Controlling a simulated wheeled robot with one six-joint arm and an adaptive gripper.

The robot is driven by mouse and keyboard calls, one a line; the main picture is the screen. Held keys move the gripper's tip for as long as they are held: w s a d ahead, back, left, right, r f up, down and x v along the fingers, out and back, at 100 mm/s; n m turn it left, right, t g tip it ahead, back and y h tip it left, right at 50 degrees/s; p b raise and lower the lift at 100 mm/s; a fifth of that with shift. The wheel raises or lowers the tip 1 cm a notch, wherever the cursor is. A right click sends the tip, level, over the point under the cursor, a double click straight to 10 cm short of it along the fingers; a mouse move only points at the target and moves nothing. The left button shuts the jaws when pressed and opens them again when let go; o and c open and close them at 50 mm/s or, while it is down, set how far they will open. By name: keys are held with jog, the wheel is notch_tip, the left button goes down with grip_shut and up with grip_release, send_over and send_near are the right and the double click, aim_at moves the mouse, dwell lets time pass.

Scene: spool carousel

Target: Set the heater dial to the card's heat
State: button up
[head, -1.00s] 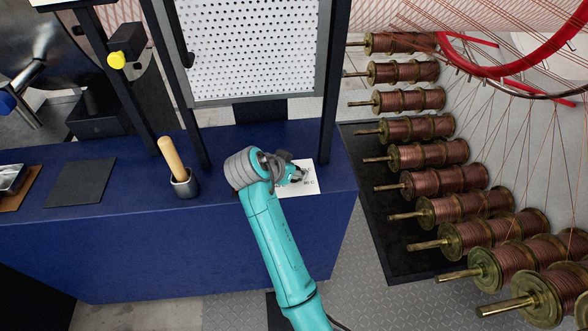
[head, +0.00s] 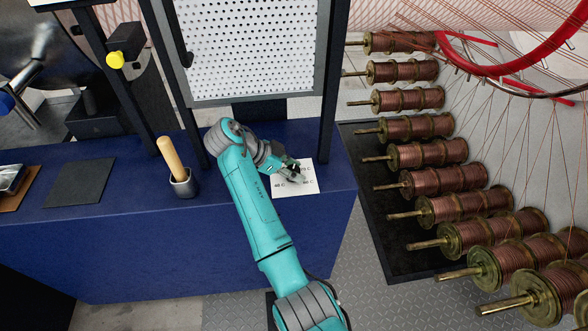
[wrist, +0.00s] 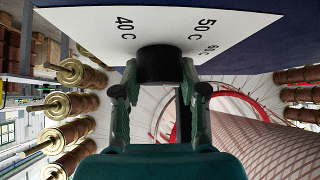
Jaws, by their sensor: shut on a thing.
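The black heater dial (wrist: 160,65) stands at the edge of a white scale plate (wrist: 90,25) in the wrist view. The plate carries the marks 40 C, 50 C and 60 C. My gripper (wrist: 158,85) is shut on the dial, one finger on each side. No pointer on the dial can be made out. In the head view my gripper (head: 292,172) is over the white plate (head: 300,188) on the blue bench, and it hides the dial. I cannot make out a card with a heat written on it.
The blue bench (head: 120,240) also bears a grey cup (head: 184,183) with a wooden-handled tool and a dark mat (head: 80,182). A perforated panel (head: 250,50) in a dark frame stands behind my arm. Copper spools (head: 440,180) line the right side.

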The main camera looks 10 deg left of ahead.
dwell(0.5)
jog(key=o, duration=1.2)
jog(key=shift+c, duration=0.2)
